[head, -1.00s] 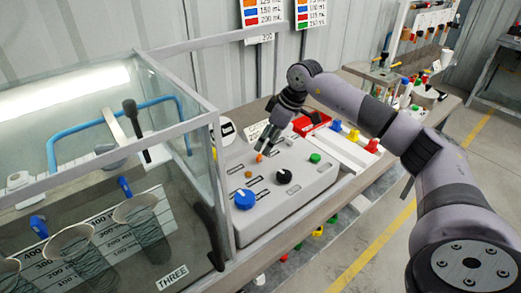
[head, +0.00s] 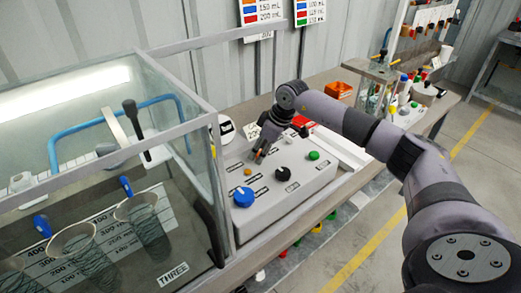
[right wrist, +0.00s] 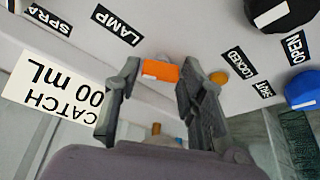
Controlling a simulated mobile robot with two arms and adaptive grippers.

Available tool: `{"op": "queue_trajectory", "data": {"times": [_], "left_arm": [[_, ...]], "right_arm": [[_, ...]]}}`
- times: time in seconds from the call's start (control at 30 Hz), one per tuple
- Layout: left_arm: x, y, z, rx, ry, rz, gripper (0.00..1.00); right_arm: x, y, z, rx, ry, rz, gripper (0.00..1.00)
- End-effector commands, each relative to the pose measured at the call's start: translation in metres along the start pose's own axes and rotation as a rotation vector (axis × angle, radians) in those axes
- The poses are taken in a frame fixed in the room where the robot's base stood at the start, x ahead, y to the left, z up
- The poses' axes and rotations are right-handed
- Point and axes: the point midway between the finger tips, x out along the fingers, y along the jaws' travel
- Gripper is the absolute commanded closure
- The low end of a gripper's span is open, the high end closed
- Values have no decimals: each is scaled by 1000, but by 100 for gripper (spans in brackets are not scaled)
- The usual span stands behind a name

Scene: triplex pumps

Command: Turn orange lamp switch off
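The orange lamp switch (right wrist: 159,71) shows in the right wrist view as an orange block standing out from the light grey control panel (head: 292,195), with the LAMP label (right wrist: 118,25) close by. My right gripper (head: 261,153) is at the back left of the panel in the head view. In the wrist view its fingers (right wrist: 159,84) are apart, one on each side of the orange switch. I cannot tell whether they touch it. In the head view the fingers mostly hide the switch. My left gripper is not in view.
The panel also carries a blue knob (head: 243,198), a black knob (head: 283,173), a green button (head: 314,155) and a small orange button (head: 248,171). A glass tank (head: 150,110) stands close on the left. A white tray (head: 341,148) lies to the right.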

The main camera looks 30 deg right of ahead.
Motion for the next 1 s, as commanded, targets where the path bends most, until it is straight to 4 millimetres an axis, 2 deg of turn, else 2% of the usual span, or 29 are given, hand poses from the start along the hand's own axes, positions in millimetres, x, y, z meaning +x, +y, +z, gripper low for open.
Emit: {"op": "queue_trajectory", "data": {"times": [0.47,0.77,1.0], "left_arm": [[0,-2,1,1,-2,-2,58],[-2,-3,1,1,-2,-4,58],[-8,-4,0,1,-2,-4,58]], "right_arm": [[0,0,0,0,0,0,96],[-1,0,0,-35,0,-16,96],[-2,1,-1,-161,1,-69,96]]}}
